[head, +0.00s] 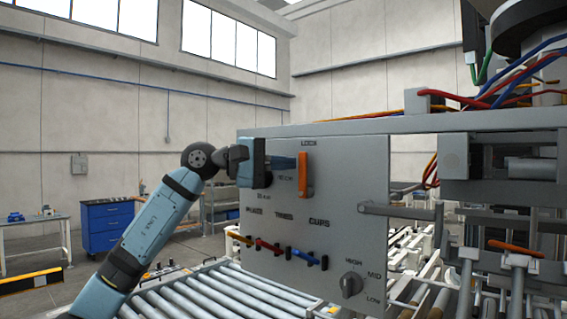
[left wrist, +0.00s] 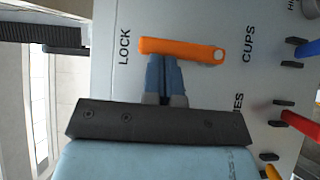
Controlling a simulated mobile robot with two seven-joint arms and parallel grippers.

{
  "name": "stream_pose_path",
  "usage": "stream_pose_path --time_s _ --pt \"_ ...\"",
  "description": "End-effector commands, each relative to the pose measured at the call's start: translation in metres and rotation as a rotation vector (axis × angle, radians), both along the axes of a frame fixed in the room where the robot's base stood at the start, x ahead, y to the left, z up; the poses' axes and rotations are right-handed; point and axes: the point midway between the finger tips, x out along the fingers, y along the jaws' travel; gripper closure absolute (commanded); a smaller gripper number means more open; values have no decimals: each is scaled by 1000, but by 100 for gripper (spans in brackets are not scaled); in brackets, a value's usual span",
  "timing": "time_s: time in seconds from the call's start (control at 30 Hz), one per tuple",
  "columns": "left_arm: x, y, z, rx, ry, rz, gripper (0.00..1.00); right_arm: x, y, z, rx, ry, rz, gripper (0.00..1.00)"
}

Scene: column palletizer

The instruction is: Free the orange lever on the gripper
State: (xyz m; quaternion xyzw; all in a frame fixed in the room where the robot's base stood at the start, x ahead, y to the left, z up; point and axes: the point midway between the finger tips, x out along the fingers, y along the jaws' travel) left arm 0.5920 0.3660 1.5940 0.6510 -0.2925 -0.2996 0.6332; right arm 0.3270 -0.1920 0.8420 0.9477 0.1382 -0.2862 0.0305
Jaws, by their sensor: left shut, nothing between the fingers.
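The orange lever (head: 304,175) stands upright on the grey front panel (head: 350,190) of the palletizer's gripper, under the word LOCK. It also shows in the left wrist view (left wrist: 180,48), lying across the picture with a round hole at one end. My left gripper (head: 293,163) is shut and empty at the lever's left side. My right gripper is not in view.
Below the lever are yellow, red (head: 267,245) and blue (head: 305,257) small levers and a round knob (head: 349,285) marked HIGH, MID, LOW. A grey bar (head: 400,211) juts out at the right. A roller conveyor (head: 215,290) runs below.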

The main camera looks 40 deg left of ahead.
Motion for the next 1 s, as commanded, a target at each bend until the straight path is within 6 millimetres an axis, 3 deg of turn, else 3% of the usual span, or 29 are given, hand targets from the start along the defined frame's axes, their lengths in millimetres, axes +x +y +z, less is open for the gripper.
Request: stream_pose_path --time_s 0.67,1.0 --pt "-1 -8 7 141 -13 0 100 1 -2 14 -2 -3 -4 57" --pt "-3 -25 13 387 -33 0 100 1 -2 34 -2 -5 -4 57"
